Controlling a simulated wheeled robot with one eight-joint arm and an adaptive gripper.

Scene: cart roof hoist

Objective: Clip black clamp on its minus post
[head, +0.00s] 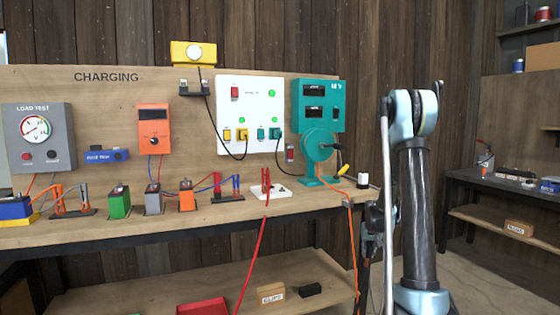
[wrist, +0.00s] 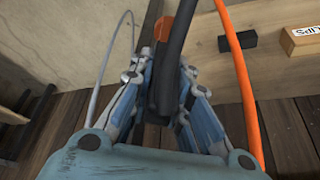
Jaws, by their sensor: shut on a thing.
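My gripper (wrist: 163,108) is shut on a dark piece between its blue-grey fingers, which looks like the black clamp (wrist: 153,105). A thick black cable (wrist: 176,45) passes close over it. In the head view my gripper (head: 373,232) hangs low in front of the bench's right end, partly behind my arm, and the clamp cannot be made out there. A red clamp (head: 266,182) stands on a white block (head: 272,192) on the bench, with a red cable hanging down. I cannot tell which point is the minus post.
The bench (head: 225,214) carries a green battery (head: 119,204), a grey one (head: 152,202) and an orange one (head: 187,199). An orange cable (head: 352,235) hangs from the teal reel (head: 318,146) beside my gripper. A small box (head: 270,293) lies on the lower shelf. Floor on the right is clear.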

